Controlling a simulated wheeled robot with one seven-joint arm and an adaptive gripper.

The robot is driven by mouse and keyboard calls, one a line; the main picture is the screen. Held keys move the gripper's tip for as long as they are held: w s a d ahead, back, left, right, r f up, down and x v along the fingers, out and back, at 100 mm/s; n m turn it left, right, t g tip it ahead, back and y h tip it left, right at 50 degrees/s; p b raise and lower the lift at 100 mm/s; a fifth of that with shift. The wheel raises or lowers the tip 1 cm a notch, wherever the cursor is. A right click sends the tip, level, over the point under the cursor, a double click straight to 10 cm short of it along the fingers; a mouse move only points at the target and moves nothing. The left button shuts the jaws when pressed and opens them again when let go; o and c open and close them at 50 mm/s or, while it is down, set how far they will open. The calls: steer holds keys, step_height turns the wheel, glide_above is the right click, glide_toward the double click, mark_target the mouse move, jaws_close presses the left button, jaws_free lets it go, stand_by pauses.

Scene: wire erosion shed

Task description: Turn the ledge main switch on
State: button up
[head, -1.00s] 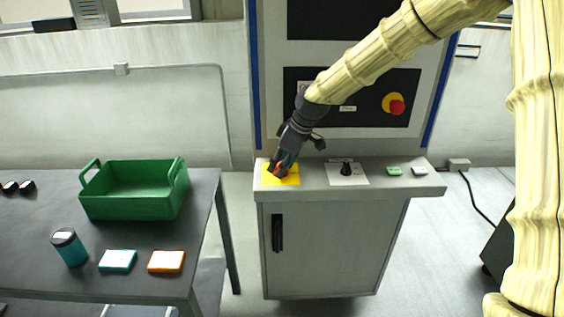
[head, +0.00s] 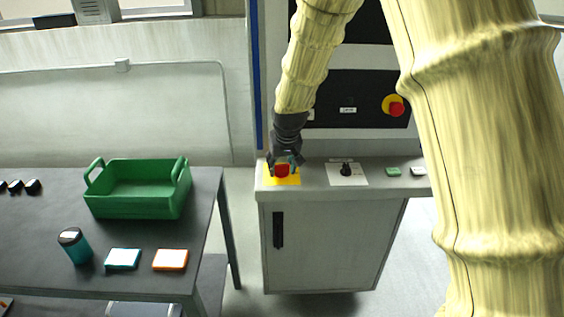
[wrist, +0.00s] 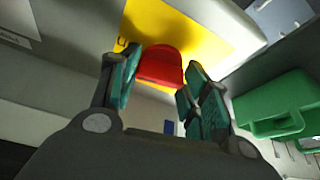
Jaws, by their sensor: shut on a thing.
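The ledge main switch is a red handle (head: 282,171) on a yellow plate (head: 295,181), at the left end of the grey ledge. My gripper (head: 285,161) comes down on it from above, its fingers around the handle. In the wrist view, the red handle (wrist: 160,66) lies between the teal-padded fingers (wrist: 158,84), with the yellow plate (wrist: 205,42) behind it. My gripper is shut on the handle. The fingers partly cover it in the head view, and I cannot read any on/off marks.
Right of it on the ledge (head: 318,180) are a black knob (head: 346,170) and a green button (head: 393,172). A red stop button (head: 396,109) is on the panel above. At left, a dark table (head: 30,235) holds a green crate (head: 137,204), a teal cup (head: 75,247) and small boxes.

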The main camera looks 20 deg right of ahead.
steer(key=shift+w+r+m+h+p, duration=0.15)
steer(key=shift+m+h+p, duration=0.25)
steer(key=shift+m, duration=0.7)
steer(key=o, duration=1)
steer(key=v, duration=1.1)
steer(key=shift+a+r, duration=0.15)
steer(key=shift+r, duration=0.2)
